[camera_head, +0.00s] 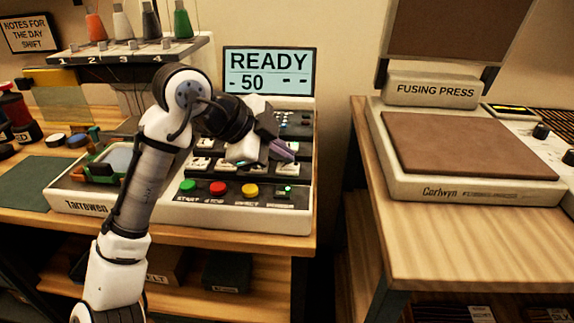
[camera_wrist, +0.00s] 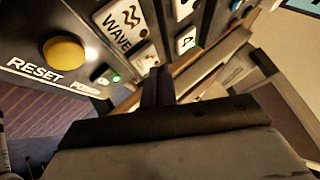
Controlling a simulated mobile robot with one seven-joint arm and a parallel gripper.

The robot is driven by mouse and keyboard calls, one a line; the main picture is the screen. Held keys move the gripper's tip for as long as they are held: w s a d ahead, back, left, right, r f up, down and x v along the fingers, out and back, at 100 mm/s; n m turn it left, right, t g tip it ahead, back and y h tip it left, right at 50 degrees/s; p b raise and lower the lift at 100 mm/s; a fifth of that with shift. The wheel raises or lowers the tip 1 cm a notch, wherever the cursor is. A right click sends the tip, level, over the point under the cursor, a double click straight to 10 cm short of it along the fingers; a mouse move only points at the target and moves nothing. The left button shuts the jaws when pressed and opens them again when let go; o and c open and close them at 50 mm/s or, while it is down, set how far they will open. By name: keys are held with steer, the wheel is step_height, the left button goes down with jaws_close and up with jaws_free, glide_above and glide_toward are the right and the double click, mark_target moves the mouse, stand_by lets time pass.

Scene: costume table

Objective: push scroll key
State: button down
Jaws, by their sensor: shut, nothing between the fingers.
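The machine's key panel (camera_head: 239,188) stands on the table, with white keys partly hidden behind my arm and gripper. My gripper (camera_head: 285,151) is shut and empty over the right part of the panel. In the wrist view its closed fingers (camera_wrist: 158,86) point at the panel beside a small white key (camera_wrist: 147,58), whose marking is partly cut off; contact cannot be told. A white key labelled WAVE (camera_wrist: 121,25) and a key with an arrow-like mark (camera_wrist: 187,40) are near it. I cannot read a scroll label on any key.
Red (camera_head: 218,188) and green (camera_head: 187,186) buttons sit in the front row. The display (camera_head: 268,70) reads READY, 50. A fusing press (camera_head: 470,190) stands on a separate table at right, across a gap.

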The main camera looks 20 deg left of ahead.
mark_target(282, 168)
steer(key=shift+f, duration=0.45)
stand_by(0.4)
steer(key=shift+r, duration=0.15)
steer(key=shift+r+p, duration=0.6)
steer(key=shift+r, duration=0.15)
steer(key=shift+r, duration=0.1)
step_height(282, 168, up, 6)
steer(key=p, duration=0.5)
